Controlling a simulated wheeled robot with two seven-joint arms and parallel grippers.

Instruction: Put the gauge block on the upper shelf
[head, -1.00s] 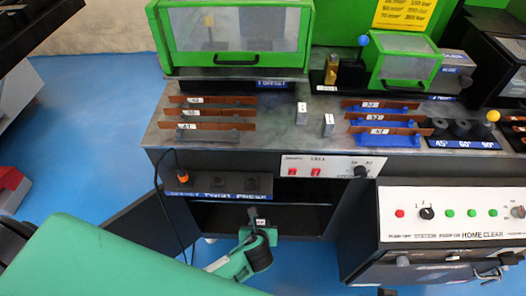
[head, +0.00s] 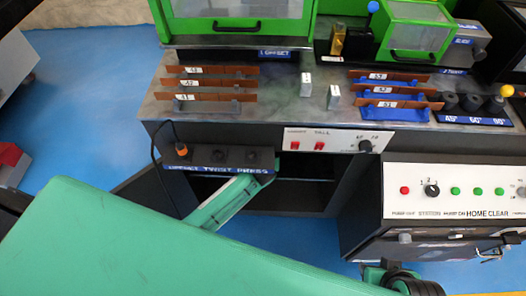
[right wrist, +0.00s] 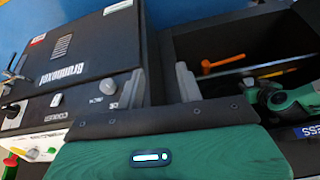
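Two small pale blocks stand on the bench top, a left block (head: 307,85) and a right block (head: 333,97); I cannot tell if either is the gauge block. Below the bench is a dark open cabinet with a shelf edge (head: 312,181). My left arm reaches toward the cabinet in the head view, and its end is hidden under the bench front. A green and black arm part shows beside the open compartment in the right wrist view, without clear fingertips. My right gripper (right wrist: 158,82) has its two grey fingers apart, with nothing seen between them.
A control panel (head: 458,192) stands at the right of the cabinet. Copper bars on holders (head: 210,84) and blue racks (head: 395,104) occupy the bench. A socket strip (head: 220,158) with a cable hangs at the front. An orange-handled tool (right wrist: 222,64) lies in the compartment.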

